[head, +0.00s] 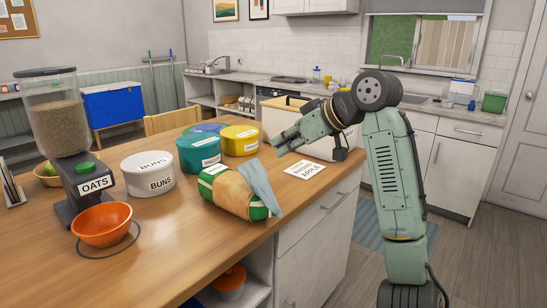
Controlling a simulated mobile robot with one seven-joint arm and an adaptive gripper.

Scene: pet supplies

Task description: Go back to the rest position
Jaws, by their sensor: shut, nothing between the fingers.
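My gripper (281,143) is at the end of my green arm, above the right part of the wooden counter (140,262). It points left and is shut and empty. It hangs in front of a light bin with a tan rim and is apart from the green-and-tan bag (232,192) below it. A blue-grey cloth or scoop-like piece (262,187) lies against the bag's right end. My arm's elbow is raised over the counter's right edge.
A white tub (147,176), a teal tub (197,155) and a yellow tub (240,140) stand behind the bag. An orange bowl (102,226) sits under the oats dispenser (58,120). A label card (304,171) lies near the right edge. The front counter is clear.

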